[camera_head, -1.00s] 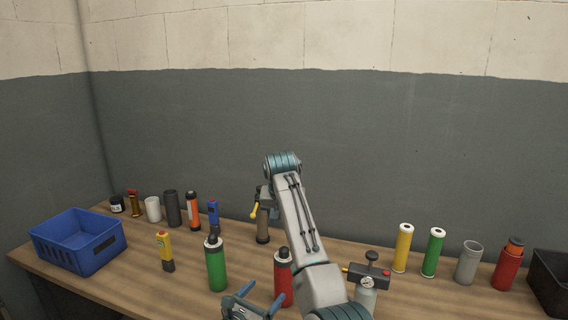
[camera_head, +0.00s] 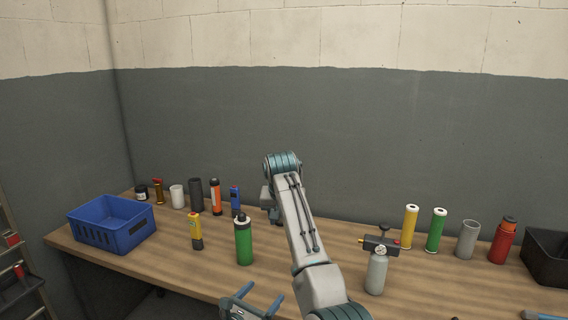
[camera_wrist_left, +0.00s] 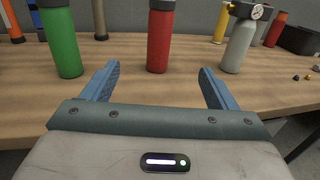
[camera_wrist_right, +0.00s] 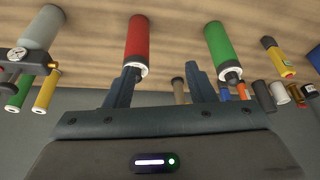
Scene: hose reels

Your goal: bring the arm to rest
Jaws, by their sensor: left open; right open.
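A grey and teal arm of mine (camera_head: 306,240) stands across the middle of the head view. My left gripper (camera_head: 258,293) is low in the head view, open and empty, in front of the workbench. In the left wrist view its blue fingers (camera_wrist_left: 158,72) are spread, and a red bottle (camera_wrist_left: 161,35) stands beyond the gap, apart from them. My right gripper (camera_wrist_right: 162,78) is open and empty in its own upside-down view, with the red bottle (camera_wrist_right: 139,42) and the green bottle (camera_wrist_right: 222,45) beyond its fingers. The red bottle is hidden in the head view.
The wooden workbench (camera_head: 170,272) carries a blue crate (camera_head: 112,225), a green bottle (camera_head: 244,242), a yellow tool (camera_head: 196,232) and a gas canister with gauge (camera_head: 377,270). Several cylinders stand along the back, with a black bin (camera_head: 548,262) at right. A rack (camera_head: 18,270) is at far left.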

